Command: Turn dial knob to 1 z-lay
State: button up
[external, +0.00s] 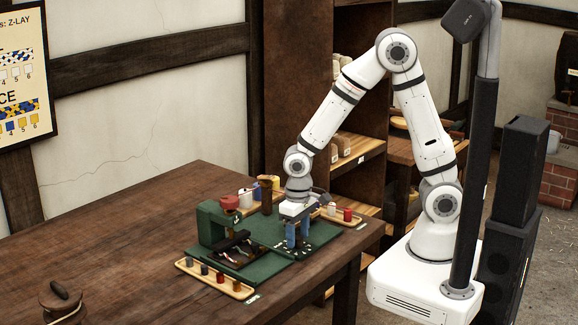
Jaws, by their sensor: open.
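My gripper (297,243) points straight down over the right part of a green machine base (268,231) on the table. Its two blue fingers are apart, with a gap between them. The dial knob cannot be made out; the fingers stand over the area with small pale marks (312,238), and may hide it. I cannot tell whether the fingers touch anything there, nor which way the knob points.
A wooden tray (239,293) with several coloured pegs lies in front of the base. Another tray (362,220) with a red piece lies at the right, near the table edge. Coloured spools (245,198) stand behind. The table (120,250) is largely clear at left.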

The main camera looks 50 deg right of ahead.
aim_at(298, 237)
notch_tip(298, 237, up, 8)
jog(key=shift+f, duration=0.1)
dwell(0.4)
jog(key=s+d+r+t, duration=0.1)
jog(key=s+d+r, duration=0.1)
jog(key=d, duration=0.5)
jog(key=s+d+r, duration=0.2)
jog(key=d+r, duration=0.2)
jog(key=d, duration=0.2)
jog(key=s+d+r+m+t, duration=0.1)
jog(key=s+d+r, duration=0.2)
jog(key=d, duration=0.4)
jog(key=shift+d+r+t, duration=0.15)
jog(key=shift+d+t, duration=0.15)
jog(key=shift+s, duration=0.1)
